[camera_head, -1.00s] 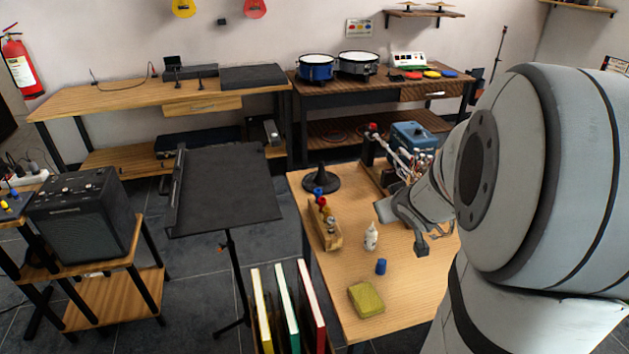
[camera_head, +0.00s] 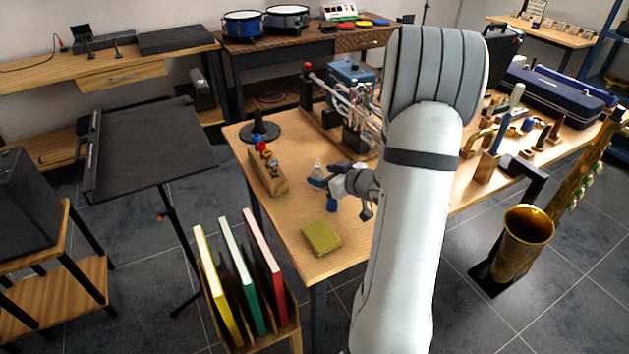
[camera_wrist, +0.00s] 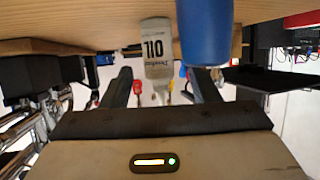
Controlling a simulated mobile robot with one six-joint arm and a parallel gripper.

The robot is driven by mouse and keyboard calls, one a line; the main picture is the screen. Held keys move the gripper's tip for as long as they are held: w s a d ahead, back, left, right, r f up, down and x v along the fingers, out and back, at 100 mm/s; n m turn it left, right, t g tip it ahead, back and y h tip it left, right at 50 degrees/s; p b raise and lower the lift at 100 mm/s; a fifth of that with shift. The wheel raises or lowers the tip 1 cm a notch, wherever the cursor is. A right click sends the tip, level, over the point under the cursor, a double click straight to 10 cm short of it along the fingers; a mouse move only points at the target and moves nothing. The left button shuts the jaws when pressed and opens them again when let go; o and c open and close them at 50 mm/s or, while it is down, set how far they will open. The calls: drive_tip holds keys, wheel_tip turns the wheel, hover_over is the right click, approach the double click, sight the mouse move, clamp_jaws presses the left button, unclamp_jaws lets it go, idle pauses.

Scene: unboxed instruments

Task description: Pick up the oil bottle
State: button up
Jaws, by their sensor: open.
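My gripper (camera_wrist: 160,84) is open, low over the table, with no visible grip on the bottle.
A blue cylinder (camera_wrist: 206,30) stands close to the bottle, near one finger; it also shows in the head view (camera_head: 331,207). A yellow-green sponge-like block (camera_head: 321,238) lies nearer the table edge. A wooden holder (camera_head: 268,175) stands left of the bottle.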

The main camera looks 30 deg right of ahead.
sight(322, 174)
drive_tip(key=x, duration=0.3)
drive_tip(key=shift+w+f, duration=0.1)
drive_tip(key=c, duration=1.1)
